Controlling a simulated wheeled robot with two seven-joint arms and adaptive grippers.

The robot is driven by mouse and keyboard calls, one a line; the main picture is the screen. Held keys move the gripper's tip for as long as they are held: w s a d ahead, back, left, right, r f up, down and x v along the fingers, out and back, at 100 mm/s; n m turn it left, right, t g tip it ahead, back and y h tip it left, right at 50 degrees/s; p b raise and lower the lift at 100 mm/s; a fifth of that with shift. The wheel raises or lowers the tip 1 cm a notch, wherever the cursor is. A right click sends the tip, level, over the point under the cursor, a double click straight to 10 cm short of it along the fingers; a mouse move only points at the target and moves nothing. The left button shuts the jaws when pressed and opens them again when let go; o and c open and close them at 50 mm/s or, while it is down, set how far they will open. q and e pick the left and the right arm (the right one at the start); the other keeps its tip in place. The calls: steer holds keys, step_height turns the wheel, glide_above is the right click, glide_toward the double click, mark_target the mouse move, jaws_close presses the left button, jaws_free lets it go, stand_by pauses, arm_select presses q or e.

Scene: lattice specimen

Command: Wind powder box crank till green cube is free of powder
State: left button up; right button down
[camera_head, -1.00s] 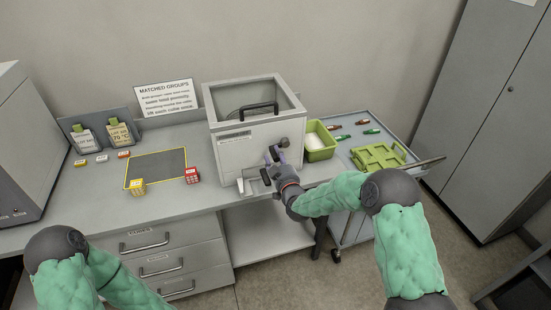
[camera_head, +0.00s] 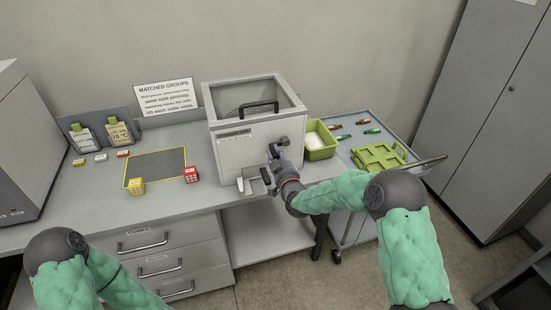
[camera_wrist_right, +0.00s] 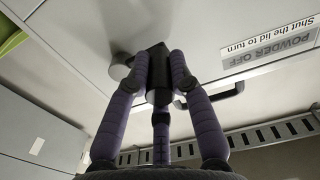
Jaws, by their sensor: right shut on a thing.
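The powder box (camera_head: 230,154) is a grey cabinet with a clear top and a black lid handle; its lid looks shut. Its crank (camera_head: 283,141) is on the front face, towards the right. My right gripper (camera_head: 274,158) is at the front face, shut on the crank's dark handle, which shows between the fingers in the right wrist view (camera_wrist_right: 158,72). I cannot make out a green cube inside the box. My left gripper is out of view.
A green bin (camera_head: 320,151) with white contents stands right of the box, and a green tray (camera_head: 378,158) lies on the side cart. Left of the box are a dark mat (camera_head: 155,168), a yellow cube (camera_head: 137,186) and a red cube (camera_head: 191,175).

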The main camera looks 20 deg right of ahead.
steer(key=shift+r+m+b, duration=0.4)
steer(key=shift+m+b, duration=0.25)
steer(key=shift+m, duration=0.15)
steer(key=shift+r+m, duration=0.3)
steer(key=shift+m, duration=0.2)
steer(key=shift+d, duration=0.1)
steer(key=c, duration=1.1)
jaws_free()
steer(key=s, duration=1.2)
steer(key=shift+d, duration=0.2)
